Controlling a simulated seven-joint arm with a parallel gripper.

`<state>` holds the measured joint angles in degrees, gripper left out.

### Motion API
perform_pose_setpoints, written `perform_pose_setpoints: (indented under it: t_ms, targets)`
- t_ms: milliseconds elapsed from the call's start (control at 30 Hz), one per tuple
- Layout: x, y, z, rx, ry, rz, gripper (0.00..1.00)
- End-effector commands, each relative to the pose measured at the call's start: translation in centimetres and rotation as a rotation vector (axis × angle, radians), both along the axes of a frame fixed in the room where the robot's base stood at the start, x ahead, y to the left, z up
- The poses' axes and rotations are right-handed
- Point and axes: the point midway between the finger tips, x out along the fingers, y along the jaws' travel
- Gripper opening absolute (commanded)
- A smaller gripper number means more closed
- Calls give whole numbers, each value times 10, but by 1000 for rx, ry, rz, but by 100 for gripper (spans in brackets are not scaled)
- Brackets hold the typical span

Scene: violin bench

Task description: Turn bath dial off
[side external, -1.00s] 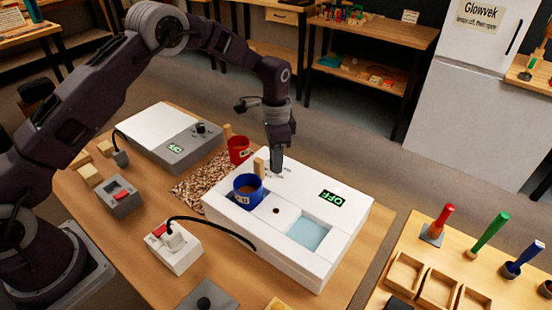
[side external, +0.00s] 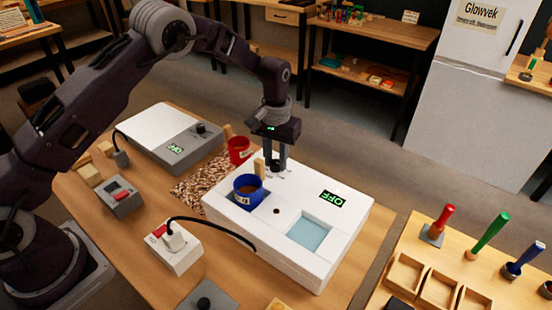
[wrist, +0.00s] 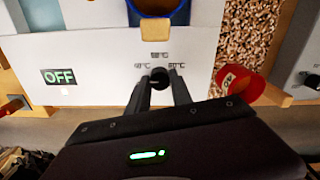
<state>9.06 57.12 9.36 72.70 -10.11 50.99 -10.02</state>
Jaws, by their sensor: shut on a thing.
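The white bath (side external: 340,235) stands on the wooden bench, and its green display (side external: 331,199) reads OFF. The bath dial (wrist: 159,77) is a small black knob with temperature marks around it in the wrist view. My gripper (wrist: 160,84) is at the dial, with one finger on each side, shut on it. In the side view my gripper (side external: 275,167) points down onto the bath's back part, and its fingers mostly hide the dial. A blue pot (side external: 247,190) with brown contents sits in the bath's left well, with a wooden handle.
A grey and white device (side external: 168,138) with a lit display and a black knob is at the left. A socket block (side external: 174,247) with a black cable stands in front.

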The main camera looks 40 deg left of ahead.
Motion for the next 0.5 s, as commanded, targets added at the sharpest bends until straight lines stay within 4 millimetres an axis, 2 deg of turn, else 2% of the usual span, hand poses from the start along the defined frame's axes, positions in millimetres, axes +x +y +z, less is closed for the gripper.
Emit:
perform_pose_setpoints:
  t_ms: [500]
  targets:
    - [0, 1, 1, 0, -2, 418, 0]
